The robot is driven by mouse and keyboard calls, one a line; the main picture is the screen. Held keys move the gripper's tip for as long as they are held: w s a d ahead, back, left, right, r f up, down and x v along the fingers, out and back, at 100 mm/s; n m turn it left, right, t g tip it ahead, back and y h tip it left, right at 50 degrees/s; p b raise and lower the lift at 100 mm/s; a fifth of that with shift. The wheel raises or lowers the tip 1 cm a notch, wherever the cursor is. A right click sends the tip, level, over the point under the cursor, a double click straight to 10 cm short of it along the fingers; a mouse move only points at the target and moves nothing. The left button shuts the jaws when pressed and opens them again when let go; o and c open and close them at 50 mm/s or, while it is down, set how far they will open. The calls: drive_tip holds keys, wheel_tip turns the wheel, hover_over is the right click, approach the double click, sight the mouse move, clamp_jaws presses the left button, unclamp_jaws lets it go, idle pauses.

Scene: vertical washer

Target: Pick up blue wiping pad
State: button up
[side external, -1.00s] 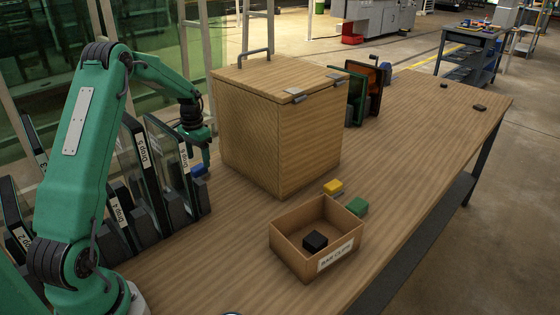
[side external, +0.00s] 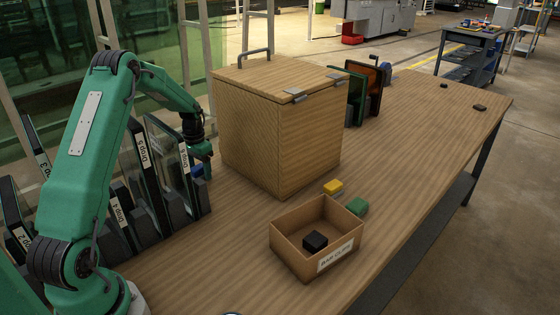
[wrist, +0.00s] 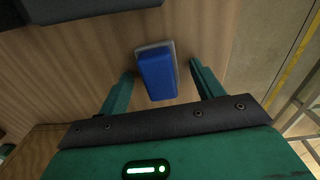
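The blue wiping pad (side external: 197,171) lies on the wooden table between the upright panes at the left and the wooden box. In the wrist view the blue pad (wrist: 157,76) has a pale grey underside and sits between my two green fingers, with a gap on each side. My gripper (wrist: 161,68) is open. In the side view my gripper (side external: 204,160) points down at the pad and partly hides it. I cannot tell the exact height of the fingertips above the table.
A wooden lidded box (side external: 275,130) stands close right of my gripper. Several framed glass panes (side external: 170,160) stand in dark holders at the left. A yellow pad (side external: 333,187), a green pad (side external: 357,207) and an open bin (side external: 290,259) holding a black block (side external: 314,241) are nearer the front.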

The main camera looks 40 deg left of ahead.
sight(199, 166)
drive_tip(key=c, duration=1)
drive_tip(key=shift+r, duration=0.1)
drive_tip(key=shift+r, duration=0.45)
wheel_tip(199, 166, up, 3)
drive_tip(key=shift+r, duration=0.15)
drive_tip(key=d+r, duration=0.6)
drive_tip(key=d, duration=0.5)
drive_tip(key=shift+w+d+r, duration=0.3)
drive_tip(key=shift+w+r, duration=0.05)
drive_tip(key=shift+w, duration=0.1)
